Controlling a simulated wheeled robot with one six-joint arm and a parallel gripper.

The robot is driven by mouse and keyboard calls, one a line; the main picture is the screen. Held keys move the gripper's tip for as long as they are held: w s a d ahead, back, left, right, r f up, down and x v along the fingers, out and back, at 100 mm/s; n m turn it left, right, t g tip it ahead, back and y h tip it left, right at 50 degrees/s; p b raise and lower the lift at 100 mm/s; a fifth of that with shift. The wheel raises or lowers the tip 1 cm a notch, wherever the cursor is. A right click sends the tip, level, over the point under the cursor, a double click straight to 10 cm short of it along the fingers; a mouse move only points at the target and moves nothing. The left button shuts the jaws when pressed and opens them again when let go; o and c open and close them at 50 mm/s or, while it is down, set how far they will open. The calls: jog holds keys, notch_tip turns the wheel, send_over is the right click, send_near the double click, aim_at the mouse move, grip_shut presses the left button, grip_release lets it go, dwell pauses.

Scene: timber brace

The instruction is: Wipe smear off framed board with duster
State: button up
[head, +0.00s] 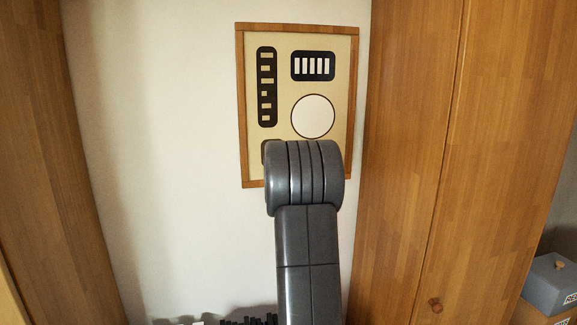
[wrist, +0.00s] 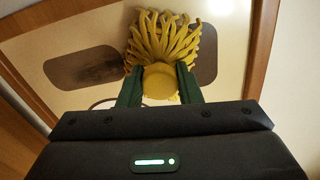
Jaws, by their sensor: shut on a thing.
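The framed board (head: 284,75) hangs on the wall, with a wooden frame, a cream face, dark panels and a white disc. My arm covers its lower part in the head view. In the wrist view the board's face (wrist: 105,25) shows two brown rounded panels, and a dark smear (wrist: 85,68) lies on the left one. My gripper (wrist: 158,82) is shut on the yellow duster (wrist: 163,38), whose strands spread out ahead of the fingers. The duster overlaps the right panel (wrist: 203,60) in view; I cannot tell whether it touches the board. The head view hides my gripper.
A tall wooden cabinet (head: 407,150) stands close on the right, and another wooden panel (head: 38,150) is at the left. Bare white wall (head: 160,120) lies left of the board. A grey box (head: 552,285) sits at the lower right.

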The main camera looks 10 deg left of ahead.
jog(key=shift+x, duration=0.85)
jog(key=shift+p, duration=0.35)
jog(key=w+d+p, duration=0.1)
jog(key=w+d, duration=0.1)
jog(key=d, duration=0.4)
jog(key=w+d+p, duration=0.2)
jog(key=w+d, duration=0.1)
jog(key=d, duration=0.4)
jog(key=shift+w, duration=0.25)
dwell(0.6)
